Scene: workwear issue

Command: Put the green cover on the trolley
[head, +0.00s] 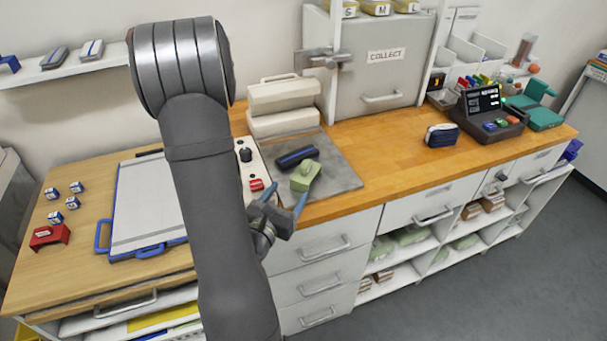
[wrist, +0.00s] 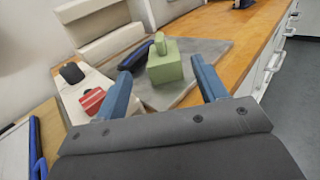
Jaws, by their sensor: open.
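A light green block-shaped piece with a raised grip on top, probably the green cover (head: 305,175), sits on a grey mat (head: 338,176) on the wooden counter. It also shows in the wrist view (wrist: 166,68), ahead of my gripper. My gripper (head: 284,198) is open and empty, at the counter's front edge. In the wrist view its two blue fingers (wrist: 164,85) stand apart, with the green piece beyond and between them. No thing is plainly a trolley; the wood-topped unit with shelves (head: 25,268) at the left may be it.
A dark blue case (head: 296,157) lies just behind the green piece. White boxes (head: 283,96) stand at the mat's back. A panel with a red switch (wrist: 92,100) is left of the mat. A blue-framed board (head: 145,205) lies further left. The counter's middle is clear.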

